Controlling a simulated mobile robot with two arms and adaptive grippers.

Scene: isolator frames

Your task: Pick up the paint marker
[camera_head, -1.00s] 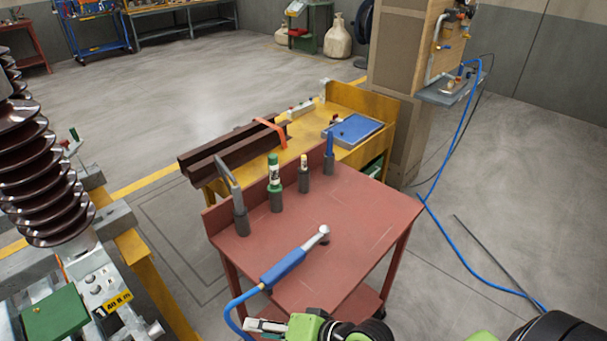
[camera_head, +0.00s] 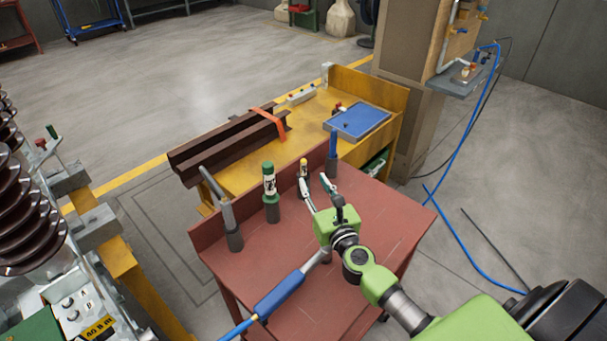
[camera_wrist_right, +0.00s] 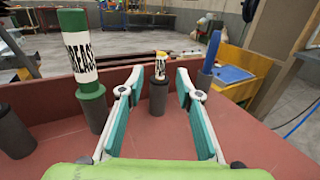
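The paint marker appears to be the small white cylinder with a yellowish cap and dark lettering (camera_head: 303,167), upright in a dark grey holder on the red table (camera_head: 284,269). In the right wrist view the marker (camera_wrist_right: 160,67) stands beyond the fingertips, centred between them. My right gripper (camera_head: 314,181) is open and empty over the table, just short of the marker; it also shows in the wrist view (camera_wrist_right: 159,83). In the head view a finger partly hides the marker's holder. My left gripper is not in view.
A green GREASE tube (camera_head: 269,178) stands left of the marker and a blue tool (camera_head: 333,145) right of it, both in holders. A grey-handled tool (camera_head: 217,187) stands further left. A blue-handled tool (camera_head: 279,296) lies in front. A yellow bench (camera_head: 365,85) stands behind.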

